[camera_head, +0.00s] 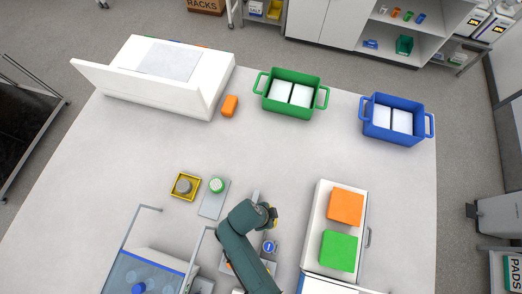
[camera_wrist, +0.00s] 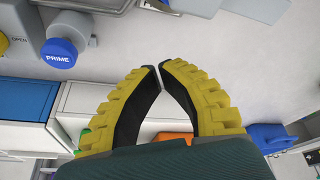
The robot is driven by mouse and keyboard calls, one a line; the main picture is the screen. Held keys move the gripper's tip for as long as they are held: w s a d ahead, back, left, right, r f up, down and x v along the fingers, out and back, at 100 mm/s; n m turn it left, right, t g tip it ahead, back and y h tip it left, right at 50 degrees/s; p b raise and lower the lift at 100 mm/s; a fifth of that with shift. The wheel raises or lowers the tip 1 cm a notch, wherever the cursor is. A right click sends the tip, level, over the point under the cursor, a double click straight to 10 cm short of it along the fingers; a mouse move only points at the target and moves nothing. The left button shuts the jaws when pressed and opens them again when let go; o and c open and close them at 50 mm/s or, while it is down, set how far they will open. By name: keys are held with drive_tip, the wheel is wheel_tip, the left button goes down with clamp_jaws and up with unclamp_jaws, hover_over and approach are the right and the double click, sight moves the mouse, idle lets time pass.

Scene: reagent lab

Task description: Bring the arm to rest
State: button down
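My arm reaches in from the bottom of the head view, a dark green arm over the front middle of the white table (camera_head: 290,160). My gripper shows in the wrist view (camera_wrist: 158,72) with two yellow ribbed fingers and black inner pads. In the head view the arm's end mostly hides the fingers. A blue PRIME knob (camera_wrist: 58,53) is to the left of the fingers in the wrist view, apart from them.
An open white drawer (camera_head: 316,215) holds an orange block (camera_head: 346,206) and a green block (camera_head: 339,250), right of my arm. A yellow tray (camera_head: 185,187) is to the left. A green crate (camera_head: 290,104) and a blue crate (camera_head: 396,133) stand at the back. The table's middle is clear.

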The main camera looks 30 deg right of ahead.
drive_tip(key=w+b+v, duration=0.1)
drive_tip(key=v, duration=0.9)
drive_tip(key=shift+w+d, duration=0.25)
drive_tip(key=shift+f, duration=0.1)
